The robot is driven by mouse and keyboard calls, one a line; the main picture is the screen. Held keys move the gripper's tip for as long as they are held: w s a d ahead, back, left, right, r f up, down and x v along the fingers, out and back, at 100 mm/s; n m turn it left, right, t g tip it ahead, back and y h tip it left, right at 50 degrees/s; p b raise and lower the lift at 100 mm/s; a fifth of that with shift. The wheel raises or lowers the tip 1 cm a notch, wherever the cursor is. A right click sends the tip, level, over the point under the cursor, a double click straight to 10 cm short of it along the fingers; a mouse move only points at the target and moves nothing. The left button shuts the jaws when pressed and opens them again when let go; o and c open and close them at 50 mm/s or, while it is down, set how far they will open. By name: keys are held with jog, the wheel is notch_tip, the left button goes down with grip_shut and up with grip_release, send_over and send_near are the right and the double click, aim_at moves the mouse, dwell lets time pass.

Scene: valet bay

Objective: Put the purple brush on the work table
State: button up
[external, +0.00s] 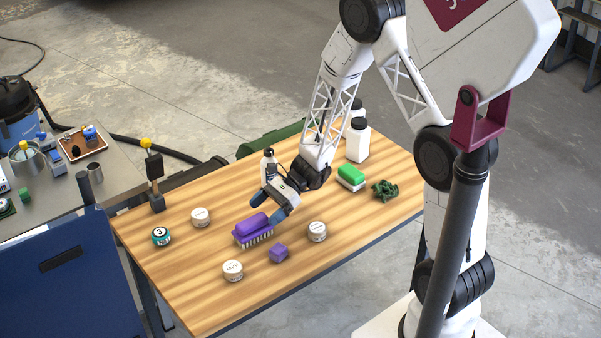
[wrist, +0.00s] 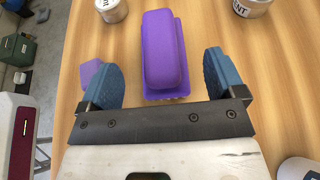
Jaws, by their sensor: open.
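The purple brush (external: 253,228) rests bristles down on the wooden work table (external: 190,299), near the table's middle. It also shows in the wrist view (wrist: 165,50), with its long handle block upward. My gripper (external: 270,207) is just above and beside the brush in the external view. In the wrist view the two blue fingers (wrist: 168,78) are spread wide, with the brush ahead and between their lines. Nothing is held between them.
A purple cube (external: 278,253) and tins (external: 233,270), (external: 317,232) lie close to the brush. A green-and-white brush (external: 351,177), a green cloth-like item (external: 384,190) and white bottles (external: 357,140) stand further right. A teal tin (external: 161,236) sits left.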

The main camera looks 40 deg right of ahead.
jog(key=v, duration=0.8)
jog(key=shift+d+r, duration=0.1)
jog(key=shift+d, duration=0.1)
dwell(0.5)
jog(key=s+d+r+n+t+h, duration=0.1)
jog(key=s+d+r+n+h, duration=0.2)
jog(key=s+r+n+h, duration=0.4)
jog(key=s+d+r+n+t+h, duration=0.1)
jog(key=s+d+r+n+h, duration=0.2)
jog(key=s+r, duration=1.7)
jog(key=shift+s+d+r+n+t+h, duration=0.3)
jog(key=shift+r+n+h, duration=0.55)
jog(key=shift+n+h, duration=2.05)
jog(key=shift+n+y, duration=1)
